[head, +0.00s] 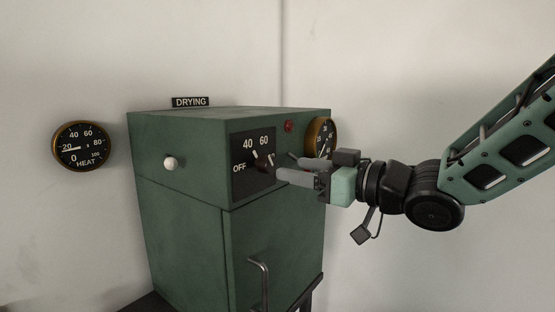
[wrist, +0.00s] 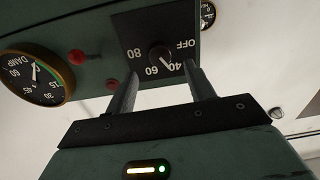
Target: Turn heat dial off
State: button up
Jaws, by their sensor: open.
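The heat dial is a dark round knob with a pale pointer line on a black panel of the green drying cabinet. In the head view the dial (head: 262,162) is partly hidden near my gripper, its line tilted up-left toward 40. In the wrist view the dial (wrist: 160,54) lies beyond and between my finger ends, its line pointing near 40, away from OFF. My gripper (head: 284,165) is open and empty in front of the panel, fingers apart. In the wrist view my gripper (wrist: 162,70) has a finger at each side of the dial; contact is not visible.
The green cabinet (head: 185,207) has a white knob (head: 170,163) and a door handle (head: 263,280) below. A round gauge (head: 321,137) and a red lamp (head: 289,126) sit right of the panel. A HEAT gauge (head: 81,146) reads near 20 on the left wall.

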aim_at(272, 164)
jog(key=shift+p+x, duration=0.6)
jog(key=shift+x, duration=2.15)
jog(key=c, duration=1)
